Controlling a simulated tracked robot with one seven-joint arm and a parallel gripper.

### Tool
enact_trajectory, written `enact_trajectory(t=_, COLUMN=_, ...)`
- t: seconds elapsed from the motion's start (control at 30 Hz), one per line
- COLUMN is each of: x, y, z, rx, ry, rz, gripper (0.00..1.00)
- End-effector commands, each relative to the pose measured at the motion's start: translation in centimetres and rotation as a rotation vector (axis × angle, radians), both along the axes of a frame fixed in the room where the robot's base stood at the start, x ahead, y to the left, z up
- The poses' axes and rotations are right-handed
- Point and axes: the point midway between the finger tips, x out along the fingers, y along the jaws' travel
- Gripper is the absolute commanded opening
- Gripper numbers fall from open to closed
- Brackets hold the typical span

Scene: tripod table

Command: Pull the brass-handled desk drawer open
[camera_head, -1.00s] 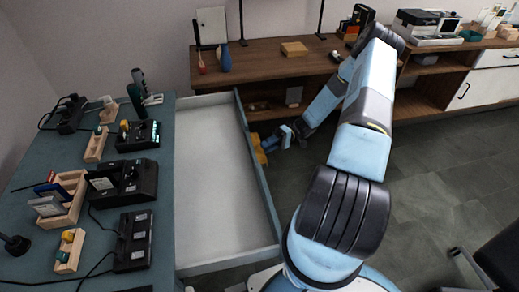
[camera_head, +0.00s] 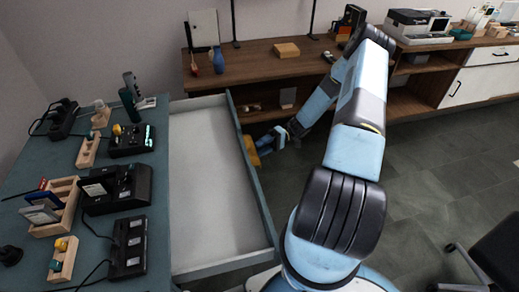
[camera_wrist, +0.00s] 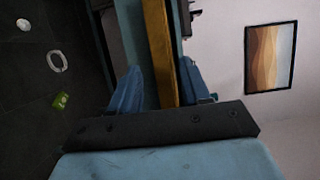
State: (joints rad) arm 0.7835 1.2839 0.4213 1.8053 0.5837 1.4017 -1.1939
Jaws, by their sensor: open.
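The teal desk (camera_head: 38,165) is at the left in the head view. Its wide drawer (camera_head: 205,190) is pulled far out to the right, and its pale inside looks empty. The brass handle (camera_head: 251,151) is on the drawer's outer front. In the wrist view the handle (camera_wrist: 160,50) is a long yellow bar running between my fingers. My gripper (camera_wrist: 158,82) is open around the bar, one finger on each side; I cannot tell whether either touches it. In the head view my gripper (camera_head: 270,143) is small and partly hidden beside the handle.
Wooden trays and black devices with cables stand on the desk. A brown wooden sideboard (camera_head: 260,62) stands behind the drawer. An office chair (camera_head: 490,255) is at the lower right. Grey floor (camera_head: 430,165) is clear right of my arm. Small items lie on the floor in the wrist view.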

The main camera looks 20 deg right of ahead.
Motion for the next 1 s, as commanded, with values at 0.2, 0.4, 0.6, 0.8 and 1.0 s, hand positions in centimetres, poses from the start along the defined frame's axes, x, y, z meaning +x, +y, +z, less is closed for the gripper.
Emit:
enact_trajectory(t=0.2, x=1.1, y=-3.7, z=-0.1, rx=-0.001, ry=-0.002, rz=-0.003, gripper=0.47)
enact_trajectory(t=0.4, x=2.3, y=-7.5, z=-0.1, rx=-0.003, ry=-0.003, rz=-0.002, gripper=0.47)
enact_trajectory(t=0.6, x=3.2, y=-10.5, z=-0.2, rx=-0.003, ry=-0.001, rz=-0.001, gripper=0.47)
enact_trajectory(t=0.8, x=3.6, y=-12.1, z=-0.2, rx=-0.003, ry=0.0, rz=0.0, gripper=0.47)
enact_trajectory(t=1.0, x=3.7, y=-12.3, z=-0.2, rx=-0.003, ry=0.001, rz=0.0, gripper=0.47)
